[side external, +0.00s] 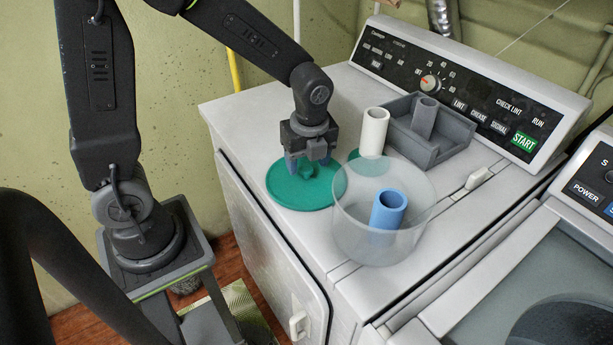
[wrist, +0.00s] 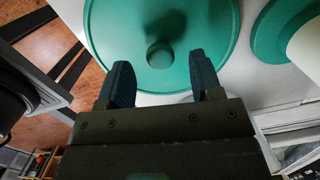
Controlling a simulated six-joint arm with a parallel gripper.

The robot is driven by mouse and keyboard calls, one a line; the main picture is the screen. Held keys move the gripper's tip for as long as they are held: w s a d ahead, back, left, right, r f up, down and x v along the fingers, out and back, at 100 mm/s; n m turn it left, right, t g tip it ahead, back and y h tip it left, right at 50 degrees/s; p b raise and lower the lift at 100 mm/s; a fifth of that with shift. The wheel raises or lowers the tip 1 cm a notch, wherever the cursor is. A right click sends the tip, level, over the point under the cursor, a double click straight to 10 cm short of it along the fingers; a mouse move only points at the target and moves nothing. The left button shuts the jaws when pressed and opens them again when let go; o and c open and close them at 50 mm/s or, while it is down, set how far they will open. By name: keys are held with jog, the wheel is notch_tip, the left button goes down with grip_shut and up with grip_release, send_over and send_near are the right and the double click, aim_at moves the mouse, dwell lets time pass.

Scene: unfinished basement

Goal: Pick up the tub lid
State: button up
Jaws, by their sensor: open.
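The tub lid (side external: 291,190) is a flat green disc with a small round knob, lying on the white dryer top. In the wrist view the lid (wrist: 110,35) fills the upper middle, with its knob (wrist: 160,55) just beyond my fingertips. My gripper (side external: 308,166) is low over the lid, pointing down, its fingers open on either side of the knob. In the wrist view my gripper (wrist: 160,75) is open and empty. The clear tub (side external: 345,215) stands right of the lid with a blue tube (side external: 388,210) inside it.
A white tube (side external: 374,132) stands on a second green disc (side external: 353,155) behind the tub. A grey tray (side external: 440,150) with a grey tube (side external: 422,118) sits near the control panel (side external: 460,80). The dryer top's left back corner (side external: 235,115) is clear.

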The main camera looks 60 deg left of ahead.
notch_tip(320, 180, down, 2)
jog(key=shift+a, duration=0.15)
jog(key=c, duration=1)
jog(key=shift+o, duration=0.2)
jog(key=shift+r, duration=0.15)
